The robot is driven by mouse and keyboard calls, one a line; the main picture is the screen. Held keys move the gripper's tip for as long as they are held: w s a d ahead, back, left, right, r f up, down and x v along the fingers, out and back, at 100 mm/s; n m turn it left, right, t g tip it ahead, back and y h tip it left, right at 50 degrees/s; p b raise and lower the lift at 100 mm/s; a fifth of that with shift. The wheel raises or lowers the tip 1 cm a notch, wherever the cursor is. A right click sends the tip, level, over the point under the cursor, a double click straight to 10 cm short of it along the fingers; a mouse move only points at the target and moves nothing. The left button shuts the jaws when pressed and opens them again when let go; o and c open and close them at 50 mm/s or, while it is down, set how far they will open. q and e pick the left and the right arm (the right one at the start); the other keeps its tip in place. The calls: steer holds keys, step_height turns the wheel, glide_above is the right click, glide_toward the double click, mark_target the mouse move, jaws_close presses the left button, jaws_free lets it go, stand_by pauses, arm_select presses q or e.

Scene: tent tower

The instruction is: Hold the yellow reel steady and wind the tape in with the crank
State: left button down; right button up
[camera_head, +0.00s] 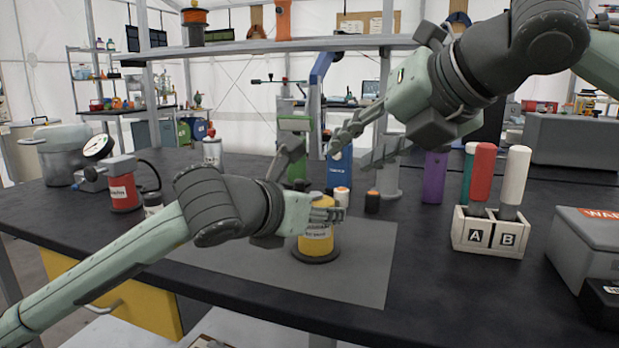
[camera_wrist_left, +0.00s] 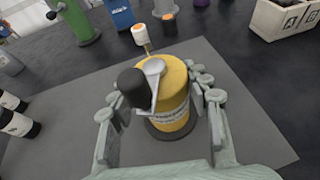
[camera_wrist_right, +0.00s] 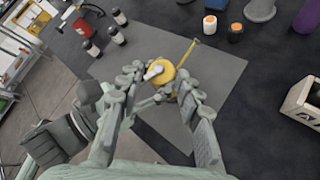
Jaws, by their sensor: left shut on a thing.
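The yellow reel (camera_head: 316,243) stands upright on a grey mat (camera_head: 370,262). My left gripper (camera_head: 326,212) is shut on the reel, with its fingers on either side of the body in the left wrist view (camera_wrist_left: 163,95). The crank on top is a grey arm (camera_wrist_left: 154,70) with a black knob (camera_wrist_left: 133,88). In the right wrist view a thin yellow tape (camera_wrist_right: 188,52) runs out from the reel (camera_wrist_right: 168,70) to the upper right.
A white block marked A and B (camera_head: 488,236) holds red and white tubes at the right. A red gauge stand (camera_head: 122,187) is at the left. The mat's front right is clear.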

mark_target(300, 180)
steer(key=w+r+m+g+y, duration=0.35)
steer(key=m+g, duration=0.65)
steer(key=m, duration=0.7)
steer(key=shift+h, duration=0.25)
steer(key=x, duration=1.2)
steer(key=shift+w+d+f, duration=0.1)
steer(key=shift+d+f, duration=0.1)
steer(key=shift+f, duration=0.05)
steer(key=shift+c, duration=0.4)
jaws_close()
